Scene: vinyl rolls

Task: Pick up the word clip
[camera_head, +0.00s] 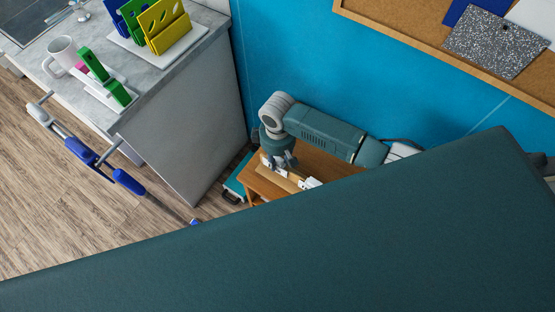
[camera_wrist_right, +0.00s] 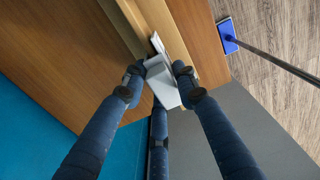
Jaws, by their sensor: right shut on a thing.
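My right gripper (camera_head: 281,164) reaches over a small wooden shelf unit (camera_head: 318,163) by the blue wall. A second white piece (camera_head: 310,183) shows to the right of the gripper in the head view. My left gripper is not in view.
A grey counter (camera_head: 160,75) at the left holds a white mug (camera_head: 62,52), green blocks and coloured racks. A cork board (camera_head: 420,45) hangs on the wall. The lower head view is blocked by a dark green surface.

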